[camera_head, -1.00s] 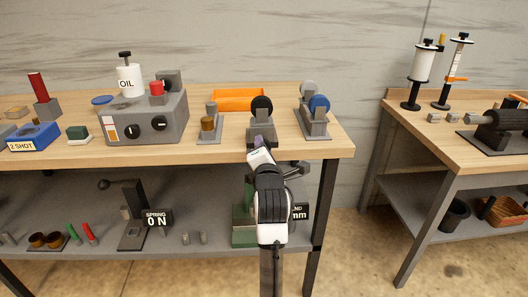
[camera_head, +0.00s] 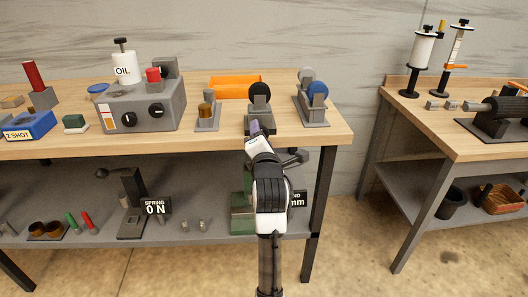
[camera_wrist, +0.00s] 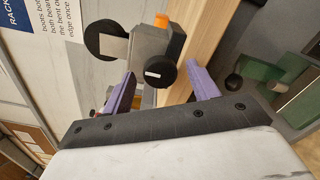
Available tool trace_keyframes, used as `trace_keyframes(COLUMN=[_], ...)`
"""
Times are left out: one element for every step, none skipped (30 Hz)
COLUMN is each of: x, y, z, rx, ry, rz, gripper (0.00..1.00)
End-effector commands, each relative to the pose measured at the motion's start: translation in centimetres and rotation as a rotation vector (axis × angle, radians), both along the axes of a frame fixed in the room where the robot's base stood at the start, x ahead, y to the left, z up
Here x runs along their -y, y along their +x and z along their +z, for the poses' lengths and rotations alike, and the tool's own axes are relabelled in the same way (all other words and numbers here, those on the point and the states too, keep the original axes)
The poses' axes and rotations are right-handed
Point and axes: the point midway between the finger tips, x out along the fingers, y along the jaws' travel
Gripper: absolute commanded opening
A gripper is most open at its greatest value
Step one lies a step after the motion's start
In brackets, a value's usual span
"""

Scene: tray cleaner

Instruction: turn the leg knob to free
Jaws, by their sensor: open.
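A grey fixture (camera_head: 260,118) with a black disc (camera_head: 260,94) on top stands at the bench's front edge. In the wrist view its grey block (camera_wrist: 151,45) carries a round black knob (camera_wrist: 161,72) with a white mark; I take this as the leg knob, though no label on it is readable. My gripper (camera_head: 255,128) is in front of the fixture and hides the knob in the head view. In the wrist view my gripper's purple fingers (camera_wrist: 160,78) are open, one on each side of the knob. I cannot tell whether they touch it.
A grey box (camera_head: 141,107) with two black dials is to the left. A stand with a brown cylinder (camera_head: 206,112) and a fixture with a blue disc (camera_head: 317,91) flank the fixture. The lower shelf (camera_head: 100,190) holds parts and a green device (camera_head: 243,215).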

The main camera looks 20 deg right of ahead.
Motion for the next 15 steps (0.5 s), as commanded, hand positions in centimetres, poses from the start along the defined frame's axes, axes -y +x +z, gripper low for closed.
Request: trace_keyframes(x=[-0.2, -0.3, -0.5, -0.7, -0.9, -1.1, -1.4, -1.6, -1.9, -2.1, -2.3, -2.5, -2.7, -2.9, -2.8], y=[-0.7, -1.2, -2.0, -2.6, -3.3, -4.2, -5.0, -5.7, -6.7, -7.4, -8.1, -9.1, -9.8, -10.2, -10.0], z=[-0.1, -0.2, -0.2, -0.2, -0.2, -0.2, -0.3, -0.2, -0.2, -0.2, -0.2, -0.2, -0.2, 0.0, 0.6], rx=[0.001, 0.001, 0.002, 0.002, 0.001, 0.002, 0.001, 0.002, 0.001, 0.001, 0.002, 0.002, 0.001, -0.002, -0.006], ry=[0.0, 0.0, -0.001, -0.001, 0.0, -0.001, -0.001, -0.002, -0.001, -0.001, -0.002, -0.002, -0.001, -0.001, 0.003], rz=[0.0, 0.0, -0.001, -0.001, -0.002, -0.002, -0.003, -0.002, -0.002, -0.002, -0.002, -0.002, -0.003, -0.002, 0.002], gripper=[0.59, 0.59, 0.59, 0.59, 0.59, 0.59, 0.59, 0.59, 0.59, 0.59, 0.59, 0.59, 0.59, 0.59, 0.59])
